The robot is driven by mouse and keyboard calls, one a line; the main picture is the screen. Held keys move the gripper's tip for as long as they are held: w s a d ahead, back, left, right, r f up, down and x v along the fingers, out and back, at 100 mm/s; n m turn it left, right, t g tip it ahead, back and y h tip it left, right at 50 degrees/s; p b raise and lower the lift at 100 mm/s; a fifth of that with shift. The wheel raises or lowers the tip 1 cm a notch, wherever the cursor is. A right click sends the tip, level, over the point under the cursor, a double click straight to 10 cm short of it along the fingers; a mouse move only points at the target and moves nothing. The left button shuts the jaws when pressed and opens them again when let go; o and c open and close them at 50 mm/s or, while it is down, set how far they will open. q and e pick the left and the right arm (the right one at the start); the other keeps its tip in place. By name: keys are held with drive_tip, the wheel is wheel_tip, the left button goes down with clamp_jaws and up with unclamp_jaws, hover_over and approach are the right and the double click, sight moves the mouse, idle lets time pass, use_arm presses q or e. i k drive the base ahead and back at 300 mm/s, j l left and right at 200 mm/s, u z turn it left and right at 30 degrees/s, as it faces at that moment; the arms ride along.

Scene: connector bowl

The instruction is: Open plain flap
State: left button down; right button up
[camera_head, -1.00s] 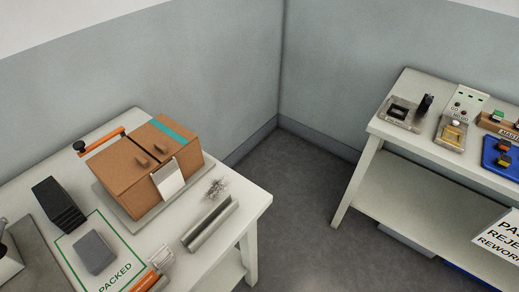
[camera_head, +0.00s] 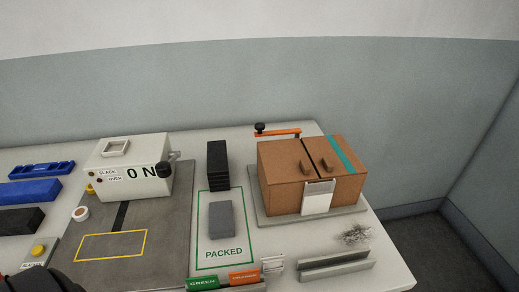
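The brown cardboard box (camera_head: 282,190) stands on a grey plate (camera_head: 262,217) at the right of the table. Its top is closed by two flaps with a dark seam between them. The plain flap (camera_head: 284,157) is the left one and lies flat, with a small brown tab near the seam. The other flap (camera_head: 329,150) has a teal stripe and its own tab, and is also flat. A white label (camera_head: 317,198) hangs on the front. Neither gripper shows; a dark rounded shape at the bottom left corner may be part of my arm.
An orange bar (camera_head: 284,133) with a black knob lies behind the box. A black stack (camera_head: 218,164) and a grey block (camera_head: 221,219) stand to its left. A grey channel (camera_head: 336,264) lies in front. A white ON machine (camera_head: 128,166) stands further left.

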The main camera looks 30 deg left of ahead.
sight(284, 161)
drive_tip(key=u, duration=0.9)
